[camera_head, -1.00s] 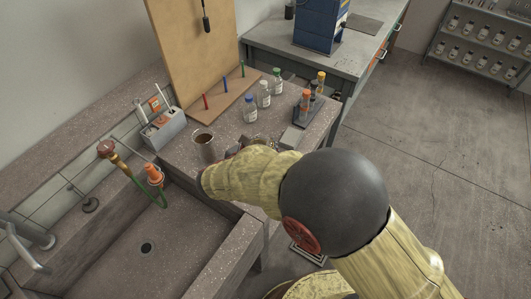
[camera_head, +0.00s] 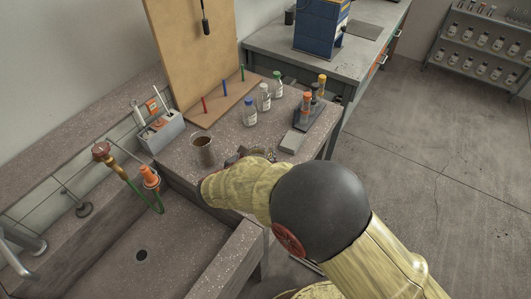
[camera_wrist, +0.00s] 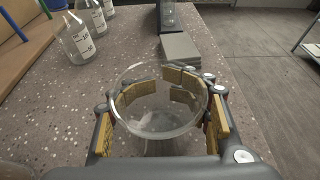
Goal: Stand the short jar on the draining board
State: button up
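The short jar (camera_wrist: 160,122) is clear glass, seen in the wrist view from above through its wide round rim. My gripper (camera_wrist: 163,90) has its yellow-padded fingers wrapped around both sides of the jar and bent in at its far side. In the head view my gripper (camera_head: 258,154) is low over the bench, right of a brown-filled beaker, and my arm hides most of the jar. I cannot tell whether the jar touches the bench. A brown board (camera_head: 213,112) with red, blue and green pegs, perhaps the draining board, lies at the back, left of the bottles.
Several labelled bottles (camera_head: 264,97) stand behind the gripper. The beaker (camera_head: 203,150) is close on its left. A grey block (camera_head: 292,141) and a rack (camera_head: 313,112) of orange- and black-topped items stand to the right. The sink (camera_head: 165,250) opens at the front left.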

jog(key=o, duration=0.6)
